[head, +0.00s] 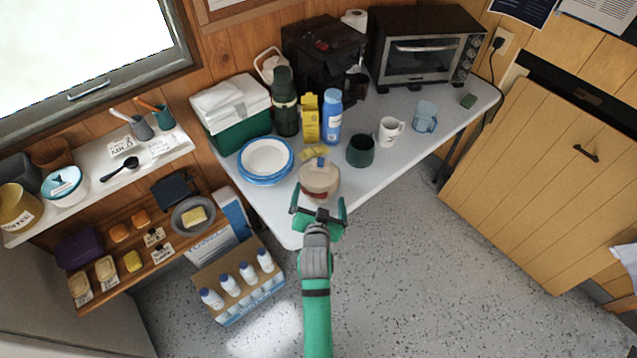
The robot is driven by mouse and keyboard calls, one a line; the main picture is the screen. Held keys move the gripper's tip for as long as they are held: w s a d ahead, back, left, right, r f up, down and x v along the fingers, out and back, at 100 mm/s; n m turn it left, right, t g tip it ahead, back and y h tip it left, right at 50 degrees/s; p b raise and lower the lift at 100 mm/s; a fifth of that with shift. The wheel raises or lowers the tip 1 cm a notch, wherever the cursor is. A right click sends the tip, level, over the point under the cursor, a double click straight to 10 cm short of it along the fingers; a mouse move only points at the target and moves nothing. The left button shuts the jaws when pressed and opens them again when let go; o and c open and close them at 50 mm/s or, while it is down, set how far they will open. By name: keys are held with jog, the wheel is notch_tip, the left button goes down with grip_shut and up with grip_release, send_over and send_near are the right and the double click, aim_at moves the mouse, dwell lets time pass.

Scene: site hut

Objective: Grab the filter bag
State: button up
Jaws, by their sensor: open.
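A rounded beige item (320,178) with a small blue piece on top and a reddish-brown lower part sits near the front edge of the grey table (262,203). It may be the filter bag, but I cannot tell for sure at this size. My gripper (318,208) is open, with its green fingers spread just in front of this item at the table's near edge. The fingers hold nothing that I can see. I cannot tell whether they touch the item. A yellow packet (310,118) stands farther back, with a small flat yellow thing (314,153) before it.
Blue-rimmed plates (266,158) lie left of the beige item; a dark green mug (361,151) stands right. A blue bottle (332,110), green flask (285,102) and cooler (231,115) stand behind. A bottle crate (240,285) is below left. The table's front right is clear.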

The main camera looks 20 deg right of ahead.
jog(key=shift+w+d+f, duration=0.2)
jog(key=shift+w+d, duration=0.05)
jog(key=shift+w, duration=0.35)
jog(key=x, duration=0.5)
jog(key=shift+w+a, duration=0.2)
jog(key=shift+a, duration=0.1)
jog(key=shift+w+d, duration=0.15)
jog(key=shift+w, duration=0.05)
jog(key=shift+s+d, duration=0.1)
jog(key=shift+d, duration=0.1)
jog(key=shift+a+f, duration=0.1)
jog(key=shift+a, duration=0.15)
jog(key=shift+c, duration=0.3)
jog(key=shift+a, duration=0.15)
jog(key=c, duration=1)
